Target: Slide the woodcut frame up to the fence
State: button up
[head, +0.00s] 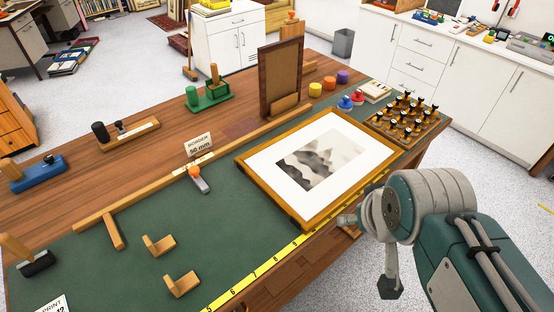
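The woodcut frame (272,184) lies flat on the green work mat, face up. It has a light wooden rim, a white mat and a grey mountain print. The fence (150,189) is a long, low wooden strip along the mat's back edge. A narrow green strip shows between the fence and the frame's back left corner. My gripper (372,243) is at the front right, beside the frame's front edge. My wrist partly hides it, so I cannot tell its opening or whether it touches the frame.
A small orange-knobbed tool (197,180) lies on the mat, left of the frame. A "MORGEN 50 mm" card (199,146) stands behind the fence. A rack of dark-topped pieces (404,119) stands right of the frame. A yellow ruler (262,272) runs along the front edge.

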aim_at(310, 170)
jog(key=i+l, duration=0.15)
jog(key=l, duration=0.2)
jog(key=i+l, duration=0.35)
jog(key=l, duration=0.3)
jog(key=i+l+u, duration=0.1)
jog(key=l, duration=0.25)
jog(key=i+l, duration=0.2)
jog(key=l, duration=0.15)
